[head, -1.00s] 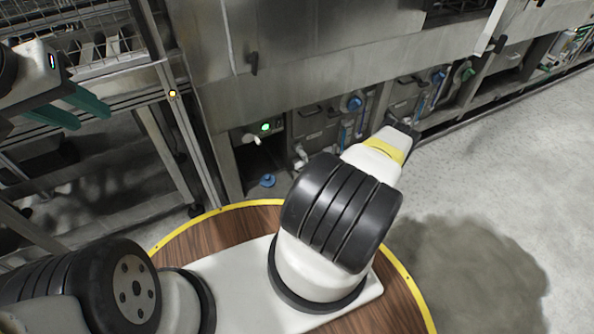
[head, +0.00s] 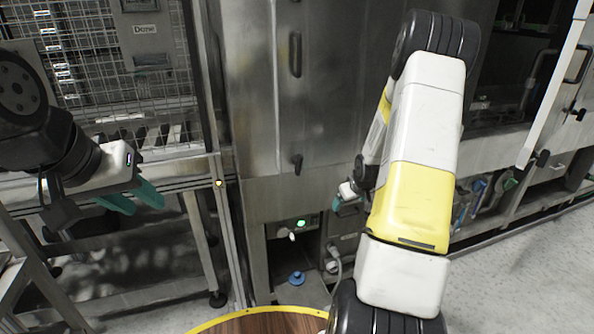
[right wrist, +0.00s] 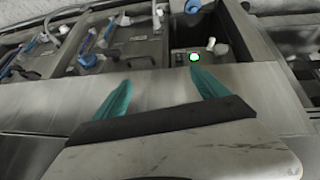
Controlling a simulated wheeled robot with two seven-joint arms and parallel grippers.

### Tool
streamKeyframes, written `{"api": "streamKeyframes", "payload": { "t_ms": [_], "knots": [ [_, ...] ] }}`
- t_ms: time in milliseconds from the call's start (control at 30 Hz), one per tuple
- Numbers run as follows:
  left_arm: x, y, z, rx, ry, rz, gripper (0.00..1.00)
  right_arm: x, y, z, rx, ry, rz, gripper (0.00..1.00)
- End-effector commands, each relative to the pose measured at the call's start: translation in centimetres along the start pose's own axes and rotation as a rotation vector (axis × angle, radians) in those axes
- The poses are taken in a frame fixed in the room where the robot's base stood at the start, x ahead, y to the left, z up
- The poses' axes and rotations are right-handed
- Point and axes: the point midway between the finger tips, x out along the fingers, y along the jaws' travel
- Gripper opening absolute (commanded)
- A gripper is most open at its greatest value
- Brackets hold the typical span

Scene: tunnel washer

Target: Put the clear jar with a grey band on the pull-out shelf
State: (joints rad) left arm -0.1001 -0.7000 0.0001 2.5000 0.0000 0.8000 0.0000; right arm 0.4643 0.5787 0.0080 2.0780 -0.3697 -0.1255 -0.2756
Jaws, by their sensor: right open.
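I do not see the clear jar with a grey band in either view. I cannot pick out the pull-out shelf with certainty. My left gripper (head: 134,203) is at the left in the head view, in front of the wire-mesh rack, with its two teal fingers apart and nothing between them. My right gripper (head: 340,203) is in front of the steel machine, partly hidden by my right arm. In the right wrist view my right gripper (right wrist: 160,88) is open and empty, its teal fingers spread before a steel panel.
A steel machine front (head: 300,110) with door handles fills the middle. A green-lit control (head: 301,223) and a blue knob (head: 296,278) sit low on it. A wire-mesh rack (head: 110,60) stands at the left. Open floor (head: 530,245) lies at the right.

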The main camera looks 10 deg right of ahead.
Motion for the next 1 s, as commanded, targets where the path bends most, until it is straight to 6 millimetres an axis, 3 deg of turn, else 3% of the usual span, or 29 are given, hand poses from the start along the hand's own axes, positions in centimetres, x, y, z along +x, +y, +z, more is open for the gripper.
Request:
{"api": "streamKeyframes", "payload": {
  "t_ms": [33, 100, 300, 467, 600, 800, 1000],
  "knots": [
    [0.0, 0.0, 0.0, 0.000, 0.000, 0.000, 0.36, -3.4, -0.8, -2.1, 0.002, 0.010, 0.006, 0.84],
    [0.0, 0.0, 0.0, 0.000, 0.000, 0.000, 0.36, -7.5, -2.2, -3.9, 0.017, 0.009, 0.004, 0.84],
    [0.0, 0.0, 0.0, 0.000, 0.000, 0.000, 0.36, -19.3, -7.2, -6.1, 0.068, 0.014, -0.024, 0.84],
    [0.0, 0.0, 0.0, 0.000, 0.000, 0.000, 0.36, -28.0, -11.8, -4.9, 0.109, 0.021, -0.077, 0.84],
    [0.0, 0.0, 0.0, 0.000, 0.000, 0.000, 0.36, -34.5, -15.7, -2.0, 0.139, 0.026, -0.142, 0.84],
    [0.0, 0.0, 0.0, 0.000, 0.000, 0.000, 0.36, -39.9, -19.5, 2.5, 0.163, 0.019, -0.228, 0.84],
    [0.0, 0.0, 0.0, 0.000, 0.000, 0.000, 0.36, -41.5, -20.8, 4.3, 0.169, 0.012, -0.262, 0.84]
  ]
}}
